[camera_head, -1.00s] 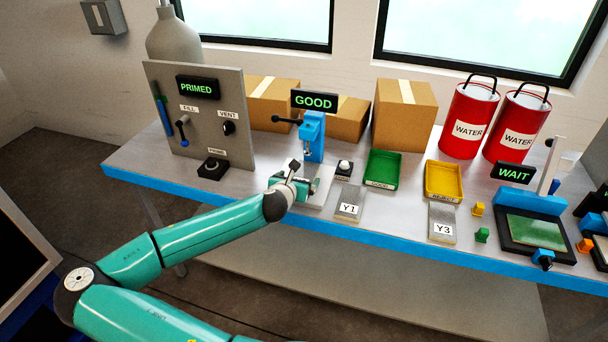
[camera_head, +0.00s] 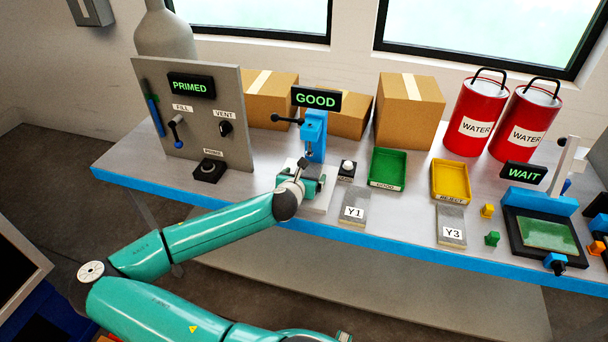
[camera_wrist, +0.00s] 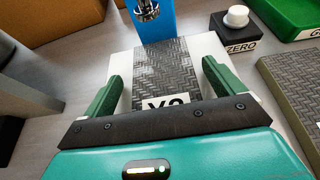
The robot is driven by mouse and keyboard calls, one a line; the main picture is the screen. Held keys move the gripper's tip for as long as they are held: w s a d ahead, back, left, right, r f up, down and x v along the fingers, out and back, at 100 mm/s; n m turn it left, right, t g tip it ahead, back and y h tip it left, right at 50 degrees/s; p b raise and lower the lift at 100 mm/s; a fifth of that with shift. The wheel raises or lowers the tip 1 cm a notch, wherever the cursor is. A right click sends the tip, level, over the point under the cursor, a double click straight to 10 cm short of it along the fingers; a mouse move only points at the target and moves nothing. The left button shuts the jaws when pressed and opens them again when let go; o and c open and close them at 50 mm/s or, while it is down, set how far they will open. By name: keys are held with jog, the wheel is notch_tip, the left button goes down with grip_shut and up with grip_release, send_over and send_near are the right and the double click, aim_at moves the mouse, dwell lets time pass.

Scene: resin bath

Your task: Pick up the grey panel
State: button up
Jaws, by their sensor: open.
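A grey woven-textured panel (camera_wrist: 160,70) lies on the white base plate of the blue test stand, below its probe. Its white label starts with Y; the rest is partly hidden by my gripper. My gripper (camera_wrist: 163,72) is open, with one green finger on each side of this panel. I cannot tell whether the fingers touch its edges. In the head view my gripper (camera_head: 308,184) is at the stand's base and hides most of that panel. Two more grey panels, Y1 (camera_head: 354,205) and Y3 (camera_head: 451,222), lie on the bench to the right.
The blue stand (camera_head: 315,135) carries a GOOD sign (camera_head: 316,99). A ZERO button (camera_head: 347,170), green tray (camera_head: 388,166) and yellow tray (camera_head: 450,180) stand right of it. The PRIMED board (camera_head: 195,120) is left. Boxes and red WATER buckets (camera_head: 474,115) stand behind.

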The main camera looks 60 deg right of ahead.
jog(key=shift+d, duration=0.1)
jog(key=shift+s+r, duration=0.1)
jog(key=shift+s, duration=0.15)
jog(key=shift+w, duration=0.15)
jog(key=c, duration=1.2)
jog(key=shift+r, duration=0.1)
